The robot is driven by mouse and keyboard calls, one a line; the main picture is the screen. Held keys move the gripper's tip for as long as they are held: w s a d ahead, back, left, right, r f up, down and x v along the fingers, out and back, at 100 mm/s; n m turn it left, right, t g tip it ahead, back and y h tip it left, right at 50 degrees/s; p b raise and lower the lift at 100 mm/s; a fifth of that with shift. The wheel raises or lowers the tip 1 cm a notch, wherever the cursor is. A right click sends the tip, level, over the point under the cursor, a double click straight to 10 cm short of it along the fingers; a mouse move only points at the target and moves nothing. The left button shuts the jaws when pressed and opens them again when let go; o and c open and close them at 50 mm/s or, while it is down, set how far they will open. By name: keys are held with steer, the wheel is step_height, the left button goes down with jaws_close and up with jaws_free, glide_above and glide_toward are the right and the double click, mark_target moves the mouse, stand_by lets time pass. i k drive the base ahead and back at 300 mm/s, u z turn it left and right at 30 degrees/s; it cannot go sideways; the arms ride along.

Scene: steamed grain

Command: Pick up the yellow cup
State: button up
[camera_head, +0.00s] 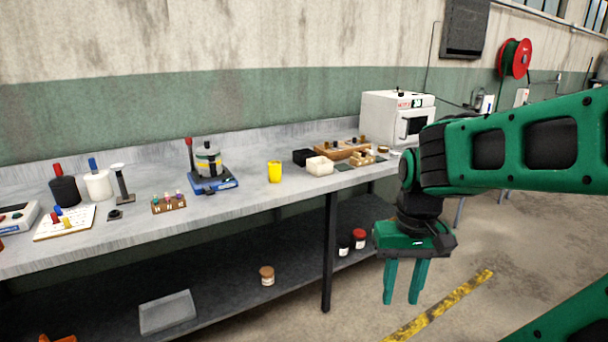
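The yellow cup (274,172) stands upright on the grey workbench (250,203), near its front edge and around the middle of the view. My gripper (401,301) is at the right, in front of the bench and lower in the picture than the cup. Its two green fingers point down, with a gap between them and nothing held. It is well apart from the cup.
Left of the cup are a blue-based device with a pot (208,165) and a small vial rack (169,203). Right of it are a black box (302,157), a cream block (319,166) and a white oven (396,117). The lower shelf (225,285) holds a few jars.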

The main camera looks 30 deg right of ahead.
mark_target(275, 166)
steer(key=z, duration=0.1)
steer(key=i, duration=1)
steer(key=u, duration=0.05)
